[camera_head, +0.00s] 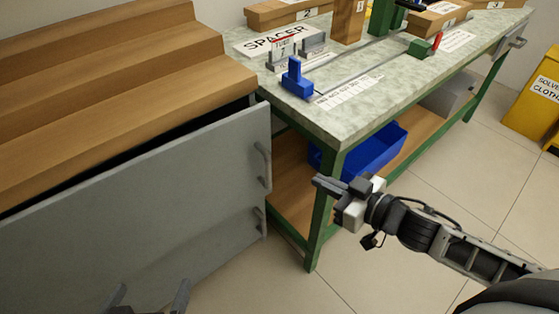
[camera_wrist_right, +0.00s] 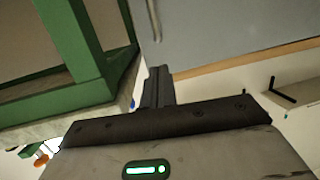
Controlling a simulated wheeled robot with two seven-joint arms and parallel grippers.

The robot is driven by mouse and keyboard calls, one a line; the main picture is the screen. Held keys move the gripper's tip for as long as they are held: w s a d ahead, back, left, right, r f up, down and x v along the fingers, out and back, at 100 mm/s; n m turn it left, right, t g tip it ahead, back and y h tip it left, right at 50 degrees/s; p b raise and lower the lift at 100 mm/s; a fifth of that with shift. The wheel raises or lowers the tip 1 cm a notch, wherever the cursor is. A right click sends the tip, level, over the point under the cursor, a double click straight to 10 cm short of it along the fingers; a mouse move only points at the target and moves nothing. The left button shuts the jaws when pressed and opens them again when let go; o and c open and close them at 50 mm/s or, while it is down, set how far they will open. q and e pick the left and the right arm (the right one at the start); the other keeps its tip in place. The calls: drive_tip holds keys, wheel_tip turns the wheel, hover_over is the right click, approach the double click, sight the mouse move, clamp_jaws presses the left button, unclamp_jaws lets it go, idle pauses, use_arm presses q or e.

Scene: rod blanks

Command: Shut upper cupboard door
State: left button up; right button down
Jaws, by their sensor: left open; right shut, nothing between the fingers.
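A grey cupboard door (camera_head: 150,200) stands below a stepped wooden top in the head view, with a dark gap along its upper edge, so it appears ajar. An upper handle (camera_head: 264,165) and a lower handle (camera_head: 259,222) sit at its right edge; I cannot tell whether they belong to one door or two. My left gripper (camera_head: 149,297) is open at the bottom edge, in front of the grey panel. My right gripper (camera_head: 322,186) is shut and empty, right of the handles, apart from them. In the right wrist view, its closed fingers (camera_wrist_right: 158,85) point toward a grey panel (camera_wrist_right: 220,30).
A green-framed workbench (camera_head: 345,135) stands right of the cupboard, its leg close behind my right gripper. A blue bin (camera_head: 375,150) is on its lower shelf. A yellow box (camera_head: 535,105) stands at the far right.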

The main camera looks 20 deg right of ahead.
sight(269, 157)
drive_tip(key=b+x, duration=0.1)
drive_tip(key=x, duration=1)
drive_tip(key=shift+w+a+f, duration=0.1)
drive_tip(key=shift+w, duration=0.15)
drive_tip(key=shift+w+a+f, duration=0.1)
drive_tip(key=shift+w+a, duration=0.2)
drive_tip(key=shift+w, duration=0.2)
use_arm(q)
drive_tip(key=shift+w+d+f, duration=0.1)
drive_tip(key=shift+d+f, duration=0.15)
drive_tip(key=shift+f, duration=0.7)
